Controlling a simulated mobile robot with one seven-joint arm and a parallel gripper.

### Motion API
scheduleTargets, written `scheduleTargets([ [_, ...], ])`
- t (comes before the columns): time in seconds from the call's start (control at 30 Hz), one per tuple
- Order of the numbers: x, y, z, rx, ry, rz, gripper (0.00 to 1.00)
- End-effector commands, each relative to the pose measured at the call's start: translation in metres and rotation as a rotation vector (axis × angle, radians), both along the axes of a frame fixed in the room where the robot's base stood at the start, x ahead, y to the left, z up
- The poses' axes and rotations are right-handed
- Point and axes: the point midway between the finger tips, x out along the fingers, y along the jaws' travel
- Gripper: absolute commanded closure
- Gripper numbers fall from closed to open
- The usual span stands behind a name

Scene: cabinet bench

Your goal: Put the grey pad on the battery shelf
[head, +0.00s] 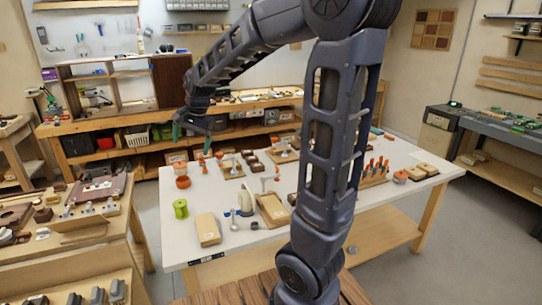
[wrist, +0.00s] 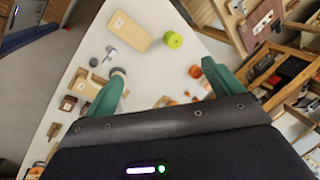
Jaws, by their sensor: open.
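My gripper (head: 192,139) is open and empty, raised above the far left part of the white table (head: 330,222). Its two green fingers are spread in the wrist view (wrist: 163,77), with nothing between their tips but table. A small dark grey round piece (head: 254,226) lies near the table's front middle, beside a metal-stemmed tool; I cannot tell whether it is the grey pad. No other piece is clearly the grey pad. A dark bench (head: 455,120) at the right carries small green and dark items, too small to identify as batteries. I cannot tell which shelf is the battery shelf.
A green spool (head: 181,209), an orange pot (head: 183,182) and a tan block (head: 207,230) stand on the table's left side. Several tools stand in a wooden rack (head: 375,176) at the right. A cluttered wooden bench (head: 75,228) is at left. The table's front right is clear.

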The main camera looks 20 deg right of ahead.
Motion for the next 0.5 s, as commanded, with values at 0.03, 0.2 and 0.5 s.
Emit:
scheduleTargets([
  [0.03,-0.011,-0.018,0.008,-0.009,-0.022,0.022,0.08],
  [0.2,-0.048,-0.067,0.022,-0.064,-0.085,0.124,0.08],
  [0.5,-0.122,-0.137,0.03,-0.191,-0.18,0.297,0.08],
])
